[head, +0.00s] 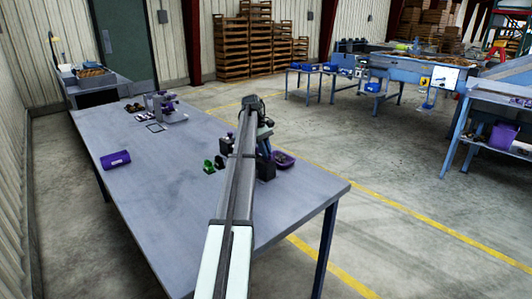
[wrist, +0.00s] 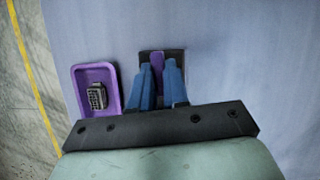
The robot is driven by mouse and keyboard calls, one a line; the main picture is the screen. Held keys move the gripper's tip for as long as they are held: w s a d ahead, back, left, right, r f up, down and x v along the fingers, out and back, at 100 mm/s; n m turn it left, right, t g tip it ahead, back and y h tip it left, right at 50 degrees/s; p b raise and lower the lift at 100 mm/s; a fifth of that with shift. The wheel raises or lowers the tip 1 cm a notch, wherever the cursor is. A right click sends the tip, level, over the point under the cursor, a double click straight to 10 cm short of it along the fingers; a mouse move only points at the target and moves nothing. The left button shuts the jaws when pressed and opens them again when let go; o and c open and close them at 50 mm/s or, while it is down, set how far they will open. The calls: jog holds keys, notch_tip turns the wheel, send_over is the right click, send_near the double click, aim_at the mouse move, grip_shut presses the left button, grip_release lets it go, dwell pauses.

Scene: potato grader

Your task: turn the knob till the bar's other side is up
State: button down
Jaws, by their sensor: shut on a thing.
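My gripper (wrist: 158,72) has its two blue fingers closed on a narrow purple piece, which looks like the knob (wrist: 157,59). The piece stands over a dark block (wrist: 178,56) on the table. In the head view my gripper (head: 264,146) points down at the dark block (head: 266,172), and my arm hides much of this spot. The bar cannot be made out clearly, and which side of it is up cannot be told.
A purple tray (wrist: 77,76) with a grey ridged block (wrist: 97,97) lies left of the gripper in the wrist view. On the grey table (head: 150,200) are small green pieces (head: 209,167), a purple cylinder (head: 116,159) and a grey device (head: 160,104). The table's near left is clear.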

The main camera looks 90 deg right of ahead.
jog(key=shift+f, duration=0.2)
jog(key=c, duration=1.3)
grip_release()
jog(key=shift+o, duration=0.9)
jog(key=shift+r, duration=0.1)
